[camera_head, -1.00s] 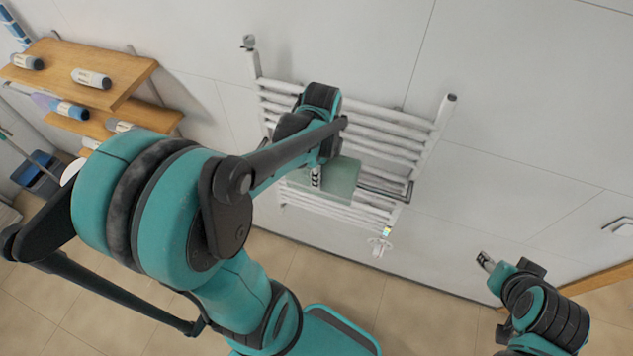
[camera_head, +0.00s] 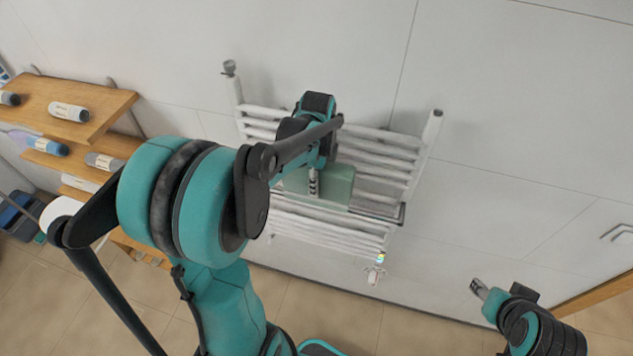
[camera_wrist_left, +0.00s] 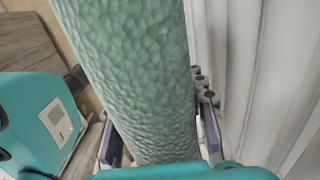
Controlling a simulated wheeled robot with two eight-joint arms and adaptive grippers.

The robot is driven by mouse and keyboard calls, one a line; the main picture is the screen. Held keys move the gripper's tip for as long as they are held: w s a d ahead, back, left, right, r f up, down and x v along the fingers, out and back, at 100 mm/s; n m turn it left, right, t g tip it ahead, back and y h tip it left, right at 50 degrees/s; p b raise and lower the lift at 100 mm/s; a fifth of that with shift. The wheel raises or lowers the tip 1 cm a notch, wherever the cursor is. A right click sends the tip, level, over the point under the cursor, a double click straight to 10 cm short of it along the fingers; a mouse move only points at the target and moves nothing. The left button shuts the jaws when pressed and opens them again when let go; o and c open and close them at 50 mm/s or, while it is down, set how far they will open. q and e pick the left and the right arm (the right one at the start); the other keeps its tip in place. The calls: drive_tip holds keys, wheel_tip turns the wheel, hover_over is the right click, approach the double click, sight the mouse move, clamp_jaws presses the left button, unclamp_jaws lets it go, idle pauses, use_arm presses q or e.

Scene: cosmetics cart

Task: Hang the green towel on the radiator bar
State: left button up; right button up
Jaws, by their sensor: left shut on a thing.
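The green towel (camera_head: 340,184) hangs from my left gripper (camera_head: 314,188) in front of the white radiator (camera_head: 378,148). In the left wrist view the towel (camera_wrist_left: 135,70) is a long, textured green sheet between the fingers of the left gripper (camera_wrist_left: 160,142), which is shut on it. A grey bar (camera_head: 378,209) stands out at the front of the radiator, to the right of the towel. The towel hides part of this bar, and I cannot tell whether they touch. My right gripper (camera_head: 479,289) is low at the right, away from the towel; its finger opening is unclear.
Wooden shelves (camera_head: 75,100) with several bottles stand at the left, near my left arm. A valve (camera_head: 375,275) hangs below the radiator's right side.

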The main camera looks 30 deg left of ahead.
use_arm(q)
wheel_tip(320, 180, down, 16)
drive_tip(key=b, duration=1.2)
drive_tip(key=shift+r, duration=0.15)
drive_tip(key=o, duration=1.3)
